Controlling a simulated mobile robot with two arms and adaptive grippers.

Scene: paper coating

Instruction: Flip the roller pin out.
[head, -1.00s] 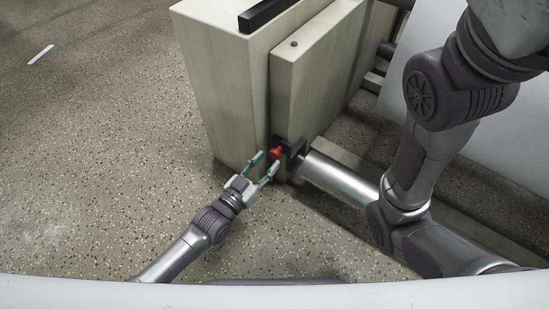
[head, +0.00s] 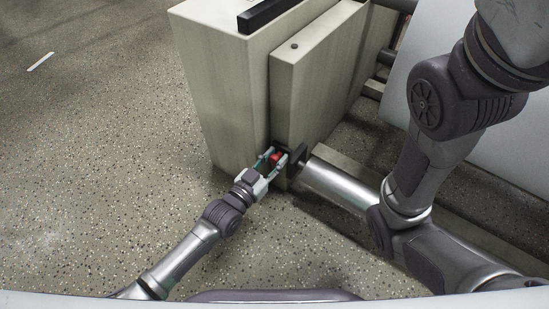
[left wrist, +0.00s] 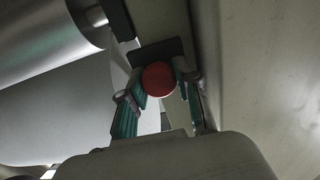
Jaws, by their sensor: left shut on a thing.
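The roller pin has a red round knob (head: 276,157) at the lower front corner of the machine housing, by a dark bracket (head: 296,156). My left gripper (head: 273,158) is shut on the red knob, with one finger on each side of it. In the left wrist view the red knob (left wrist: 158,79) sits between the teal-padded fingers (left wrist: 158,92), in front of a dark plate (left wrist: 156,50). The pin's shaft behind the knob is hidden. A metal roller (head: 338,184) extends right from the bracket. My right gripper is out of view; only its arm shows at the right.
The pale machine housing (head: 220,90) stands directly behind and beside the knob. A large white panel (head: 490,130) is at the right, partly behind my right arm.

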